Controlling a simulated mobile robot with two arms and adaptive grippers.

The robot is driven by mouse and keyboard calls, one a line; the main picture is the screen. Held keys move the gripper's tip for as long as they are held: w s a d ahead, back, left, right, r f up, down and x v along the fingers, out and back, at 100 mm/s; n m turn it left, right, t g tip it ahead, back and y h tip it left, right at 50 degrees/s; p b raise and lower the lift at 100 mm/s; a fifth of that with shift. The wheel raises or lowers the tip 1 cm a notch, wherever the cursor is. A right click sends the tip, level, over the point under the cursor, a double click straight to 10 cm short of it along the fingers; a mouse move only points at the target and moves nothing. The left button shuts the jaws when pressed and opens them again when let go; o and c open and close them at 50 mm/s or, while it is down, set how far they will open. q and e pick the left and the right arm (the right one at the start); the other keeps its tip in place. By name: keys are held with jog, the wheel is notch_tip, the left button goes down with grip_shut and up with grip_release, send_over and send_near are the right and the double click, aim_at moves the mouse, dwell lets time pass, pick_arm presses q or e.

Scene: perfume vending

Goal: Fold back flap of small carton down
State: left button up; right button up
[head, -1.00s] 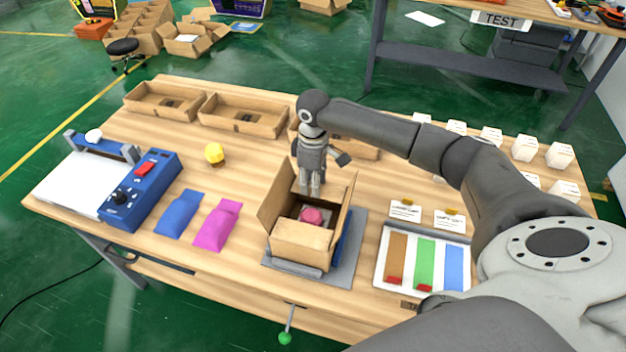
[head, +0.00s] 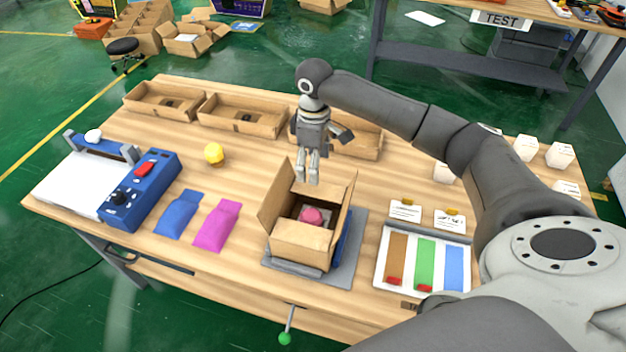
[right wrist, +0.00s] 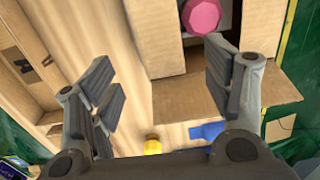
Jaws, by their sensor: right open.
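The small open carton (head: 300,243) stands on a grey mat at the table's front middle, with a round pink item (head: 312,215) inside. Its left flap (head: 275,190) leans outward. My right gripper (head: 308,181) points down above the carton's rear edge. My left gripper is out of view.
A pink pouch (head: 217,226) and a blue pouch (head: 178,213) lie left of the carton. A yellow object (head: 214,154) stands behind them. Open trays (head: 240,113) line the back. A tray of coloured strips (head: 384,262) lies to the right.

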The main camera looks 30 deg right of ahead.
notch_tip(320, 180, up, 5)
jog(key=shift+r, duration=0.2)
dwell(0.6)
